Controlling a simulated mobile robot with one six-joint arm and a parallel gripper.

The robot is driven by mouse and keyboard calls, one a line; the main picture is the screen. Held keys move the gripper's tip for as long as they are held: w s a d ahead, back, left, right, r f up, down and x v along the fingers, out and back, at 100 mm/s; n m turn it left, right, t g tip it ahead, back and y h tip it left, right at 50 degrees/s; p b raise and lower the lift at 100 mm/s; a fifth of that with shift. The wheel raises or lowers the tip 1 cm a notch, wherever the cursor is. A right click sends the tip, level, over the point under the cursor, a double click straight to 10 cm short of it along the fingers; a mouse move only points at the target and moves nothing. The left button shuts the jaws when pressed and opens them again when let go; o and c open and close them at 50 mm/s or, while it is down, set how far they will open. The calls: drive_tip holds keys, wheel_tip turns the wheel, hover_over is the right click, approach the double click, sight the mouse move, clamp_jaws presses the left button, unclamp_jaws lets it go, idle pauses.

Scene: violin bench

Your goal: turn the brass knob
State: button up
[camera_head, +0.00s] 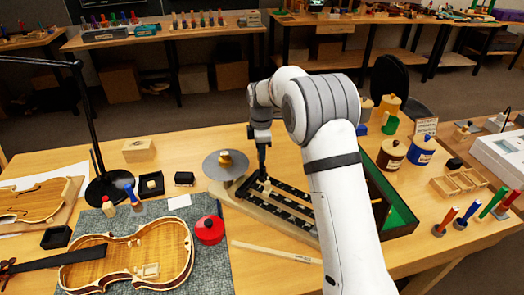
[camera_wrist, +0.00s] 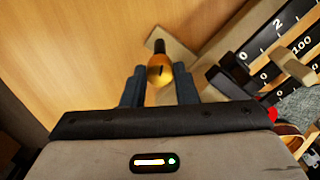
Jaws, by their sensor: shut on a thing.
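The brass knob (camera_wrist: 160,76) sits between the two dark fingers of my gripper (camera_wrist: 159,82) in the wrist view. It is round and golden, with a dark stem at its far side. My gripper is shut on it, one finger on each side. In the head view my gripper (camera_head: 262,174) points down at the pan end of the black beam balance (camera_head: 290,209), and the knob is hard to make out there. The balance's beams, with white numbers, also show at the right of the wrist view (camera_wrist: 262,55).
A round grey pan (camera_head: 213,169) with a small brass piece (camera_head: 225,158) is just left of my gripper. A green-lined box (camera_head: 400,213) stands right of my arm. A violin body (camera_head: 135,258) and red tin (camera_head: 210,230) lie front left. A wooden strip (camera_head: 275,252) lies in front.

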drive_tip(key=shift+w+r, duration=0.15)
drive_tip(key=o, duration=1)
wheel_tip(320, 180, up, 7)
drive_tip(key=shift+d+r, duration=0.1)
drive_tip(key=shift+r, duration=0.2)
